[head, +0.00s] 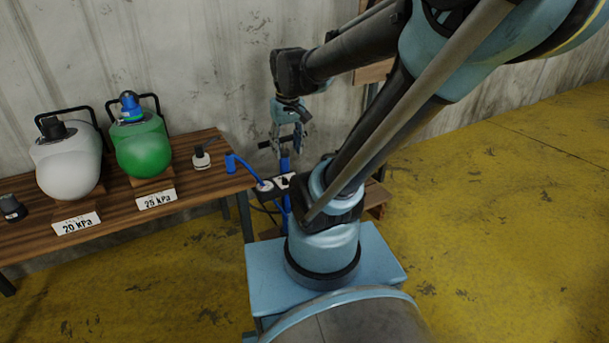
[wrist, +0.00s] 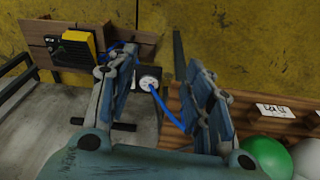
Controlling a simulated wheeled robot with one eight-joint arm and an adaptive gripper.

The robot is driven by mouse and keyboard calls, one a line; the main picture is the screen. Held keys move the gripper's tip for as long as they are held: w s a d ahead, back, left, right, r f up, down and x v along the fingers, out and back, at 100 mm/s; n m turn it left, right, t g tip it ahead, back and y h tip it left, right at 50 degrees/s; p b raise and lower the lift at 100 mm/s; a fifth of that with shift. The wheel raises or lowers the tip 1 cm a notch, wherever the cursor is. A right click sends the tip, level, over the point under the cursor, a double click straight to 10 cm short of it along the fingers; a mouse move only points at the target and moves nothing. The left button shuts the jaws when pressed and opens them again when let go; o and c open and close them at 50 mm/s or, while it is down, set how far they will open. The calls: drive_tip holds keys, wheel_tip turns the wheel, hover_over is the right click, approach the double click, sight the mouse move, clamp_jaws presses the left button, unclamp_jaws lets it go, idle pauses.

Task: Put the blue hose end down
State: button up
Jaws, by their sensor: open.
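The blue hose end (head: 231,162) rests at the right edge of the wooden table, with its blue hose running down to a round white gauge (head: 264,185). In the wrist view the blue hose (wrist: 166,109) runs from the gauge (wrist: 149,84) to behind the right-hand finger, so its end is hidden there. My gripper (head: 289,130) is open and empty, above and to the right of the hose end, over the blue pump (head: 285,168). In the wrist view the fingers of my gripper (wrist: 163,85) stand wide apart with nothing held between them.
The wooden table (head: 216,182) bears a white inflatable (head: 70,165) marked 20 kPa and a green one (head: 143,148) marked 25 kPa. A small white-and-black piece (head: 201,158) stands near the hose end. The wall (head: 215,60) is close behind. Yellow floor (head: 500,220) is clear at right.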

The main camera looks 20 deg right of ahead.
drive_tip(key=s+d+f+m, duration=0.1)
drive_tip(key=s+d+f, duration=0.2)
drive_tip(key=s+f, duration=0.2)
drive_tip(key=s, duration=0.3)
drive_tip(key=shift+s+d+f+m+t, duration=0.2)
drive_tip(key=shift+s+f+m+t, duration=0.1)
drive_tip(key=shift+f+m, duration=0.1)
drive_tip(key=shift+w+f, duration=0.15)
drive_tip(key=shift+w, duration=0.3)
idle(0.8)
